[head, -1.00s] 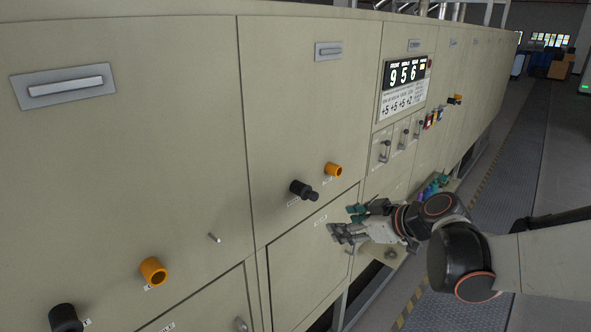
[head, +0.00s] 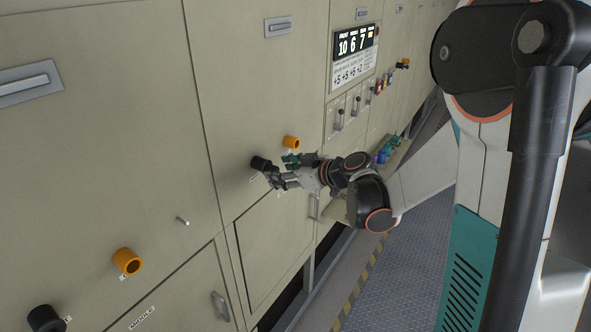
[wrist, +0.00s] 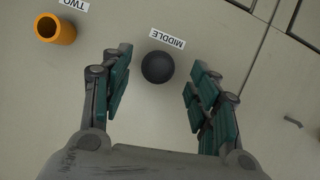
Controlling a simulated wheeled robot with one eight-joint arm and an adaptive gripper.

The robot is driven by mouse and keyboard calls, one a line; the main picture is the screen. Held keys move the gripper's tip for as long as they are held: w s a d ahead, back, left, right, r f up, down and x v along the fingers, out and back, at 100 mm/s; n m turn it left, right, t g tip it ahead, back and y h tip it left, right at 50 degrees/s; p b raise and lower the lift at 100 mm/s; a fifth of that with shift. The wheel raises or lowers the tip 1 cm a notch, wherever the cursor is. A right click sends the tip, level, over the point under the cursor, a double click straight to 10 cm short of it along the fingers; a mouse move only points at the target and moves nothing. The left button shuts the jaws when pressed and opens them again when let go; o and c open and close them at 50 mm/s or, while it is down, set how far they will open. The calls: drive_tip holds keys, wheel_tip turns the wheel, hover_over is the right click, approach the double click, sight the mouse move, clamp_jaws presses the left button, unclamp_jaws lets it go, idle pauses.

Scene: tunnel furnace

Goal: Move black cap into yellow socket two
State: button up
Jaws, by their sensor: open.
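The black cap (head: 260,163) sits on the cream furnace panel. In the wrist view the black cap (wrist: 157,67) is seen end-on beside a label reading MIDDLE. The yellow socket (head: 291,142) is up and right of the cap in the head view. In the wrist view this socket (wrist: 57,29) is at the upper left, beside a label reading TWO. My gripper (head: 276,176) is close to the cap, partly overlapping it in the head view. In the wrist view my gripper (wrist: 162,72) is open, with the cap between the lines of its fingers and no visible contact.
Another yellow socket (head: 127,261) and a black knob-like part (head: 44,318) are at the lower left. A small metal pin (head: 182,220) and door handles (head: 221,306) stick out from the panels. A display (head: 356,41) and levers are farther along. The floor walkway (head: 405,270) is clear.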

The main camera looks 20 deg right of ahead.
drive_tip(key=shift+x, duration=1.8)
drive_tip(key=shift+c, duration=0.2)
drive_tip(key=c, duration=1)
drive_tip(key=shift+s, duration=0.1)
drive_tip(key=shift+s+d, duration=0.7)
drive_tip(key=shift+s, duration=0.3)
drive_tip(key=shift+s+d, duration=0.75)
drive_tip(key=shift+s, duration=0.25)
drive_tip(key=shift+d+b, duration=0.1)
drive_tip(key=shift+b, duration=0.2)
drive_tip(key=s+d+b, duration=0.1)
drive_tip(key=s+d, duration=0.4)
drive_tip(key=s, duration=0.3)
drive_tip(key=shift+d, duration=0.4)
